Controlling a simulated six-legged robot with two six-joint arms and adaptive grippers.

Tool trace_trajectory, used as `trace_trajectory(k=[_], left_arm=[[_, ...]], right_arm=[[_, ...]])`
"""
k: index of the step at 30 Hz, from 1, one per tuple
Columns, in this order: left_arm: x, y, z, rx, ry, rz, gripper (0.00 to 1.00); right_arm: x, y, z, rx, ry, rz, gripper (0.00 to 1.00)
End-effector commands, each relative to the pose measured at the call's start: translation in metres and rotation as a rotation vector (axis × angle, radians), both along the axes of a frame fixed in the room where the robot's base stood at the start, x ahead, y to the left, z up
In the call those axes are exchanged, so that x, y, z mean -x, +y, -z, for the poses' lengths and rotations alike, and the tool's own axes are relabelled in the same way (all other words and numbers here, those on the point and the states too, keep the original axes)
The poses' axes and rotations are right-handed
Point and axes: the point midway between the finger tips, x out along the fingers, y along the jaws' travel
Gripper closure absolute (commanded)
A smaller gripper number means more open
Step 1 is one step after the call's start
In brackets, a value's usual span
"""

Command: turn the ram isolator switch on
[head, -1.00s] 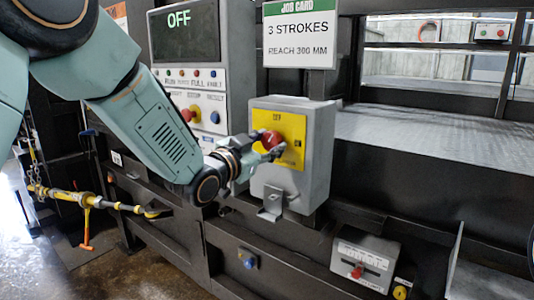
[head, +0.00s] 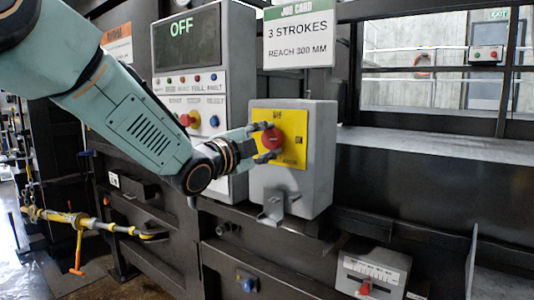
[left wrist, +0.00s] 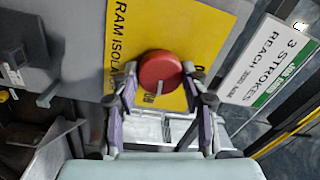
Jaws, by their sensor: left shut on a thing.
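The ram isolator switch is a round red knob (head: 271,139) on a yellow plate (head: 290,117), on the front of a grey box (head: 320,150). My left gripper (head: 264,142) reaches it from the left, one finger above the knob and one below. In the left wrist view the red knob (left wrist: 158,68) sits between the two fingertips (left wrist: 160,76), which are shut on its sides. A pale mark shows on the knob's lower edge there. Part of the plate's lettering is hidden by the knob and fingers. My right gripper is out of view.
A control panel (head: 190,85) with a display reading OFF stands left of the box. A job card (head: 298,40) is above it. A smaller grey box (head: 370,272) with a red knob is lower right.

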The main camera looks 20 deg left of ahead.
Motion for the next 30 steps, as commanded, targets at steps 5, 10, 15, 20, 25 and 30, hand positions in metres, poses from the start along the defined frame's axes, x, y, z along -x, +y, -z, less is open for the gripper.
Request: trace_trajectory(k=[5, 10, 15, 20, 25, 30], left_arm=[[0.000, 0.001, -0.001, -0.080, -0.035, -0.001, 0.87], [0.000, 0.001, -0.001, -0.126, -0.051, -0.002, 0.87], [0.000, 0.001, -0.002, -0.146, -0.059, -0.001, 0.87], [0.000, 0.001, -0.003, -0.151, -0.060, -0.001, 0.87], [0.000, 0.001, -0.003, -0.151, -0.060, -0.001, 0.87], [0.000, 0.001, -0.003, -0.150, -0.060, -0.001, 0.47]], right_arm=[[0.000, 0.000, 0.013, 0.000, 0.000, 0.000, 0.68], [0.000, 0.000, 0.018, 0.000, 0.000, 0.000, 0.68], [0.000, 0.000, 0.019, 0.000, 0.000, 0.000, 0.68], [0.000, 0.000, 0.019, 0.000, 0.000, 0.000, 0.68], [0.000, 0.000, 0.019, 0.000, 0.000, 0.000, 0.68], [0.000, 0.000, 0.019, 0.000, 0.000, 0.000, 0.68]])
